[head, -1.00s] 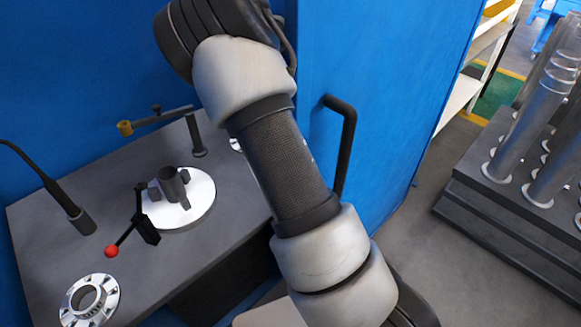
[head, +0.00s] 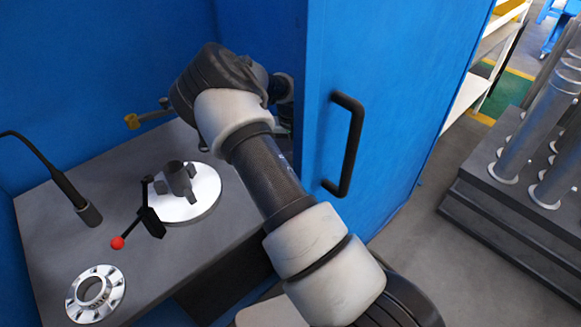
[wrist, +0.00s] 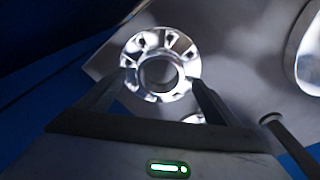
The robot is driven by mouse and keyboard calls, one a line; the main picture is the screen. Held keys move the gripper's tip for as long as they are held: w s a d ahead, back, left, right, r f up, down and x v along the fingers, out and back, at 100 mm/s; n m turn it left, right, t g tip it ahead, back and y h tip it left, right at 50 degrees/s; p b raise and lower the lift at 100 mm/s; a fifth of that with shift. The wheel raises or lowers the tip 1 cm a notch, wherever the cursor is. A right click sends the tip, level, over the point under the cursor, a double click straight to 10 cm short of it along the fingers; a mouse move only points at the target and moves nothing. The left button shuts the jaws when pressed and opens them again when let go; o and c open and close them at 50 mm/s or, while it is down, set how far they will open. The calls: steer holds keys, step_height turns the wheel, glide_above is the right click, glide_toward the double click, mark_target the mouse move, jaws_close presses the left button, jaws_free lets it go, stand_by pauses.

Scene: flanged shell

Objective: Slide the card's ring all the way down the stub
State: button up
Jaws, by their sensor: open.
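In the wrist view my gripper (wrist: 159,78) is open, its two dark fingers apart. A shiny flanged ring (wrist: 186,48) with holes or slots around its face shows beyond the fingertips, its round opening between them. I cannot tell how far it is from the fingers. In the head view the gripper is hidden behind my arm. A similar metal flanged ring (head: 110,298) lies on the grey bench at front left; I cannot tell if it is the same one. A dark upright cylinder with side lugs (head: 176,180) stands on a bright round plate (head: 207,203). I make out no card and cannot identify the stub.
A lever with a red knob (head: 117,242) stands beside the plate. A black bent-neck fixture (head: 66,190) rises at the left. A blue panel with a black handle (head: 352,145) is right of my arm. Grey cylinders on a stepped stand (head: 522,150) are farther right.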

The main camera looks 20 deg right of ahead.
steer(key=shift+w+d+f, duration=0.1)
steer(key=shift+f, duration=0.85)
steer(key=shift+c, duration=0.2)
steer(key=c, duration=2.1)
steer(key=shift+w+r, duration=0.1)
steer(key=shift+r, duration=0.1)
steer(key=shift+c, duration=0.2)
